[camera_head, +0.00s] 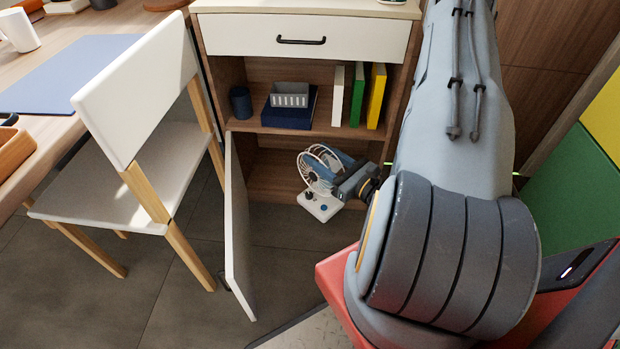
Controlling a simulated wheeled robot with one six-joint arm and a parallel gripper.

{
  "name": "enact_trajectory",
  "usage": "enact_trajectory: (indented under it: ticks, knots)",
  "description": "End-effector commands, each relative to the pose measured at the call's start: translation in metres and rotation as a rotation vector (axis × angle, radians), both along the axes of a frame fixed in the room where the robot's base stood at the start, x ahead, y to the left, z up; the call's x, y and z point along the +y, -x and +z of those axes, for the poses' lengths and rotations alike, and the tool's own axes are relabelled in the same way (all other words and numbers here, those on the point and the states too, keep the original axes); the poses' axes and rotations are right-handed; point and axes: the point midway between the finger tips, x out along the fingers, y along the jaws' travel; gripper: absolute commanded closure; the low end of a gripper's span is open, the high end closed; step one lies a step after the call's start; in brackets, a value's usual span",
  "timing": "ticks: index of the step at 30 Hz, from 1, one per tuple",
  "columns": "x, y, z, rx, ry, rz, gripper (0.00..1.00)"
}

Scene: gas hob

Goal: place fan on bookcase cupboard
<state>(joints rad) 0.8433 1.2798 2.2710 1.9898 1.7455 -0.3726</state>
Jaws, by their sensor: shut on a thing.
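A small white desk fan (319,206) with a round wire cage and a flat base with dark knobs is at the lower compartment of the wooden bookcase cupboard (262,172). My gripper (335,170) is shut on the fan, reaching in from the right. The fan looks slightly tilted, at the front edge of the bottom board. I cannot tell whether its base touches the board. The gripper and wrist hide part of the fan's right side. The cupboard's white door (238,230) stands open to the left.
The shelf above holds a dark cup (241,102), a blue box (290,115) with a grey basket, and several upright books (357,95). A drawer (300,38) is shut above. A white chair (130,170) and desk (60,140) stand at left. Floor shows between chair and door.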

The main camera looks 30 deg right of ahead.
Motion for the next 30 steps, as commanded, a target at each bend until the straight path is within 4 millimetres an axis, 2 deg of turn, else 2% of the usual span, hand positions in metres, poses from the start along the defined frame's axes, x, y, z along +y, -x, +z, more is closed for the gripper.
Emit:
enact_trajectory:
  ticks: [1, 6, 12, 15, 20, 23, 30]
  knots:
    - [0.007, 0.001, -0.026, 0.002, -0.005, -0.009, 1.00]
    - [0.024, 0.010, -0.083, 0.004, -0.005, -0.043, 1.00]
    - [0.040, 0.020, -0.129, 0.000, -0.004, -0.071, 1.00]
    - [0.044, 0.024, -0.141, -0.001, -0.002, -0.079, 1.00]
    - [0.045, 0.022, -0.149, -0.003, 0.001, -0.085, 1.00]
    - [0.038, 0.013, -0.149, -0.006, 0.003, -0.085, 1.00]
    - [0.014, -0.025, -0.149, -0.007, 0.004, -0.084, 1.00]
